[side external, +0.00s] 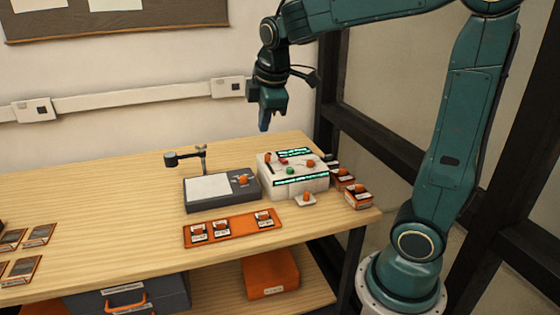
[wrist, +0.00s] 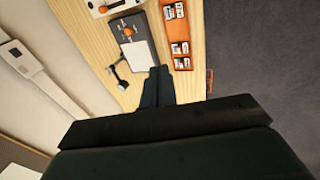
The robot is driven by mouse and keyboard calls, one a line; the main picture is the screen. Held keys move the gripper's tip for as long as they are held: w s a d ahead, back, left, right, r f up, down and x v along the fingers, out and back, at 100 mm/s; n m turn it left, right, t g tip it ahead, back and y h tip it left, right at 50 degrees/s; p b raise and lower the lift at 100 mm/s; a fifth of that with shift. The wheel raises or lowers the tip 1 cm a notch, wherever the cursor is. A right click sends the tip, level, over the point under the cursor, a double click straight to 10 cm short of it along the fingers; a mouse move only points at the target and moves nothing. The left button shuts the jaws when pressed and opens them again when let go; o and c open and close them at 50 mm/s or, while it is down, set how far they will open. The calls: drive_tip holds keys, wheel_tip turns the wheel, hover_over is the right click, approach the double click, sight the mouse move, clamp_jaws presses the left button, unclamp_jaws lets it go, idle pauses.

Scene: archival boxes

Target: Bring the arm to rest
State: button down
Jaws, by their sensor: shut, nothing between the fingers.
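My teal arm reaches over the back right of the wooden table in the side view. My gripper (side external: 264,128) hangs fingers down above the table's back edge, clear of everything below it. Its fingers are together and hold nothing. In the wrist view my gripper (wrist: 159,72) shows as two dark fingers side by side, with the table beyond them.
Below stand a white control box (side external: 293,182) with coloured knobs and a grey device (side external: 222,199) with a white plate and small post. An orange tray (side external: 233,226) holds several labelled pieces. Small boxes (side external: 357,197) sit at the right. The air around my gripper is free.

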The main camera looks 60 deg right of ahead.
drive_tip(key=s+a+m+t+y, duration=0.1)
drive_tip(key=s+a+m, duration=0.3)
drive_tip(key=s, duration=0.4)
drive_tip(key=s+a+f+m+t+y, duration=0.1)
drive_tip(key=s+a+m, duration=0.3)
drive_tip(key=s, duration=0.5)
drive_tip(key=shift+s+a+f+m+y, duration=0.15)
drive_tip(key=shift+a+f+m+y, duration=0.2)
drive_tip(key=shift+a, duration=0.45)
